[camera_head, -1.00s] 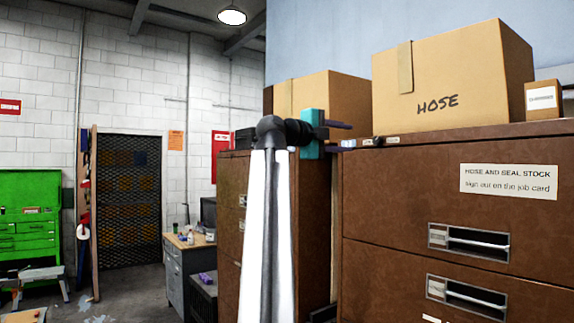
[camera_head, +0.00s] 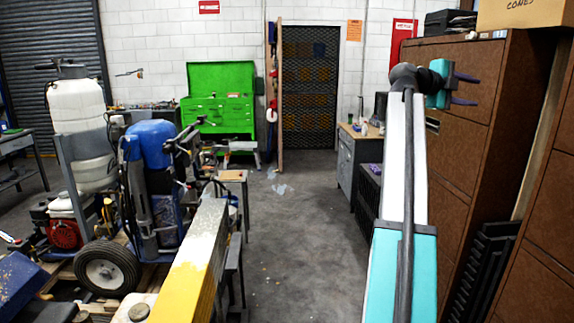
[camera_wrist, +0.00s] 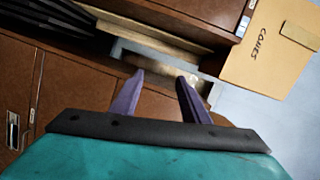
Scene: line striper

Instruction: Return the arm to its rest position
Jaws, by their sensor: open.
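My gripper (camera_head: 476,91) is at the end of my raised arm, at the upper right of the head view. Its two dark purple fingers are apart and point right, in front of the brown cabinet (camera_head: 478,150). Nothing is seen between the fingers. In the wrist view my gripper (camera_wrist: 160,76) also shows open and empty, with brown cabinet fronts and a light-edged gap beyond the fingertips. I cannot tell how close the fingers are to the cabinet.
A cardboard box marked CONES (camera_head: 520,12) sits on top at the right. A grey desk (camera_head: 358,158) stands ahead. A line striper (camera_head: 150,190) and a yellow-and-white beam (camera_head: 192,265) are on the left. The middle floor (camera_head: 290,240) is clear toward a green tool chest (camera_head: 220,112).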

